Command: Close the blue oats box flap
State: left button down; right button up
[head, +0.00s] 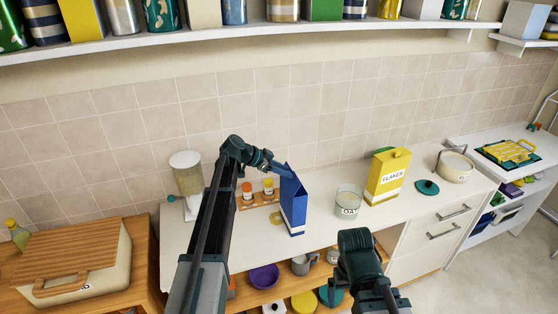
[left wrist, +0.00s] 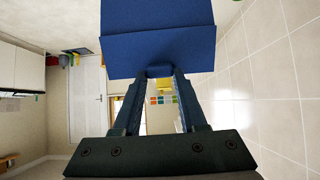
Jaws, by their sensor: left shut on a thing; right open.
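The blue oats box (head: 294,212) stands upright on the white counter, its narrow printed side facing me. Its blue top flap (head: 287,172) slopes up to a peak at the left edge. My left gripper (head: 283,170) is at this flap, coming from the left. In the left wrist view the blue flap (left wrist: 158,52) fills the top middle, and the fingers (left wrist: 159,72) are shut on a small blue piece at its lower edge. Of my right arm only dark wrist and link parts show at the lower middle; its fingertips are not visible.
A glass oats jar (head: 348,203) and a yellow flakes box (head: 387,176) stand right of the blue box. Small spice jars on a wooden rack (head: 260,198) and a dispenser (head: 187,180) stand left. A shelf (head: 250,32) runs above. Counter between box and jar is clear.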

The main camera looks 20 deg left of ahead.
pick_arm(q)
jog(key=d+y+p, duration=0.1)
jog(key=w+g+y+p, duration=0.1)
jog(key=p, duration=0.1)
jog(key=shift+w+d+r+g, duration=0.15)
jog(key=shift+d+r+g, duration=0.15)
jog(key=shift+d+r, duration=0.1)
jog(key=shift+w+d+f+g+y+p, duration=0.2)
jog(key=shift+w+d+f+g+y, duration=0.2)
jog(key=shift+d+f+g+y, duration=0.65)
jog(key=shift+w+d+f+g+y+p, duration=0.2)
jog(key=shift+w+g+y, duration=0.35)
jog(key=shift+y, duration=1.05)
jog(key=shift+w+d+f+g+y+p, duration=0.15)
jog(key=shift+w+d+f+g+y, duration=0.15)
jog(key=shift+d+f+g+y, duration=0.8)
jog(key=shift+a+r+y, duration=0.25)
jog(key=shift+a+r, duration=0.25)
jog(key=shift+r, duration=0.05)
jog(key=shift+c, duration=2.2)
grip_release()
